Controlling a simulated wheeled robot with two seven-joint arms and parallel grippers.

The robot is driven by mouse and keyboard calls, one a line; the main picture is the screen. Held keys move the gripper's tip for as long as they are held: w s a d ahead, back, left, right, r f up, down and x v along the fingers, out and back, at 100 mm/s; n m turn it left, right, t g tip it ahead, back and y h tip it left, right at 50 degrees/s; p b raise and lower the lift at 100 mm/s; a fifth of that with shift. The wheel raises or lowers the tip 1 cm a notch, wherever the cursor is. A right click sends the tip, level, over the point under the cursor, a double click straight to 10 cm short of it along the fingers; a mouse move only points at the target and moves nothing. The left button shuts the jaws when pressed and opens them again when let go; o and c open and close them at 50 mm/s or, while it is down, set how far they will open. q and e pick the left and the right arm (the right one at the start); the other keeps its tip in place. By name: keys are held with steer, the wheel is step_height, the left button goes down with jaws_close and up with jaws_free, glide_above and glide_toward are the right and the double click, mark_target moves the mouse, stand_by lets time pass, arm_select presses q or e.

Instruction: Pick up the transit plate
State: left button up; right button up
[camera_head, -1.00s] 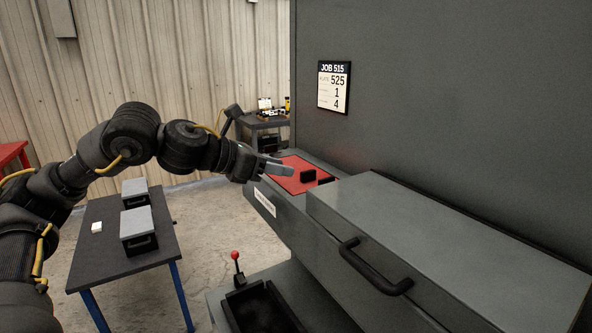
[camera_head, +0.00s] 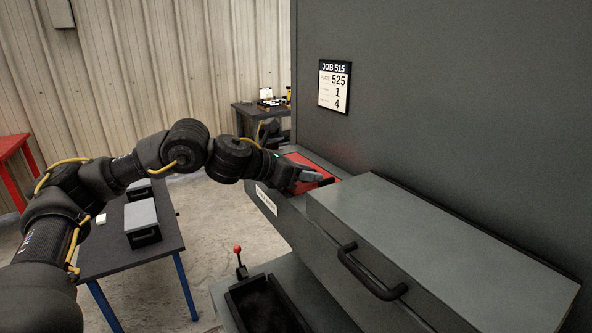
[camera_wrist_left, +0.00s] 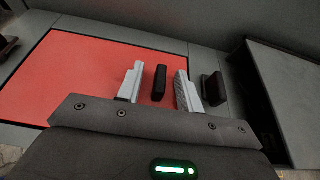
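A flat red plate (camera_head: 299,158), which I take to be the transit plate, lies on the grey machine ledge. It fills much of the left wrist view (camera_wrist_left: 75,75). A black upright grip block (camera_wrist_left: 159,83) stands near its right edge. My left gripper (camera_head: 312,176) is over the plate. In the left wrist view its two pale fingers (camera_wrist_left: 158,87) are apart, one on each side of the black block, with gaps visible. In the head view the gripper hides the block and part of the plate. My right gripper is not in view.
A second black block (camera_wrist_left: 212,88) stands just right of the fingers. A grey cover with a black handle (camera_head: 370,272) lies to the right. A red-knobbed lever (camera_head: 238,255) and black tray (camera_head: 262,305) are below. A side table (camera_head: 130,262) holds grey-topped boxes.

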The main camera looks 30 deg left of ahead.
arm_select(q)
jaws_close()
steer(key=shift+r, duration=0.2)
steer(key=shift+r, duration=0.2)
step_height(320, 180, up, 2)
steer(key=shift+r+b, duration=0.25)
steer(key=shift+b, duration=0.8)
steer(key=s+r+b, duration=0.3)
steer(key=s+r, duration=0.6)
steer(key=s, duration=0.5)
steer(key=shift+r+b, duration=0.35)
steer(key=shift+r, duration=0.05)
